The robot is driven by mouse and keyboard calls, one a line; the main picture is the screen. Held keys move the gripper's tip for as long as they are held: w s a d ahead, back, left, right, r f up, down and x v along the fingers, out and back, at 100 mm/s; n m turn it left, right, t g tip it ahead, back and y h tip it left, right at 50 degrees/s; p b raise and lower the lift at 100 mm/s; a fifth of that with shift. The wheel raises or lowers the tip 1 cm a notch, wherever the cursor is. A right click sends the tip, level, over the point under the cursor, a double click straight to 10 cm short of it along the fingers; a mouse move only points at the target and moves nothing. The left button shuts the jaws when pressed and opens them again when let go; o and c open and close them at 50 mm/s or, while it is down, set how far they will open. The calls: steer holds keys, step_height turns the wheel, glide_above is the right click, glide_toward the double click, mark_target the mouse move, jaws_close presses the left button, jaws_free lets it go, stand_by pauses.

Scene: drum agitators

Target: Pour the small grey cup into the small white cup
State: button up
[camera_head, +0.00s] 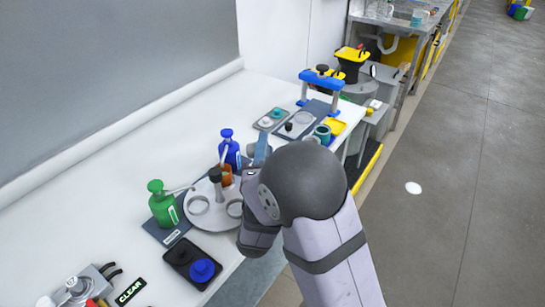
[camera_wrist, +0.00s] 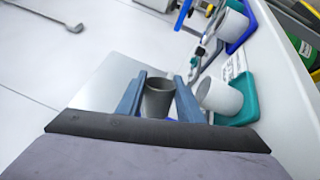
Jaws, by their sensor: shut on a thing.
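My gripper (camera_wrist: 159,92) is shut on a small dark grey cup (camera_wrist: 158,104), with one blue-grey finger on each side of it. The cup's open mouth shows in the wrist view, but I cannot make out its contents. A white cup (camera_wrist: 220,96) on a teal holder (camera_wrist: 240,98) is just right of the fingers in that view, apart from the grey cup. A second white cup (camera_wrist: 231,27) on a blue holder (camera_wrist: 247,28) is farther up. In the head view my gripper (camera_head: 262,148) is over the bench, and my arm hides the held cup.
A round tray (camera_head: 199,222) with an orange jar (camera_head: 226,176) is left of my gripper, near a blue bottle (camera_head: 229,148) and a green bottle (camera_head: 163,205). A blue frame (camera_head: 322,78) stands farther back. The bench (camera_head: 105,178) is bare along the wall.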

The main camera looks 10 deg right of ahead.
steer(key=shift+w+a+r+n, duration=0.1)
steer(key=shift+a+r+n, duration=0.15)
steer(key=shift+n, duration=0.35)
steer(key=shift+f, duration=0.25)
steer(key=shift+a+f+n, duration=0.1)
steer(key=shift+n, duration=0.2)
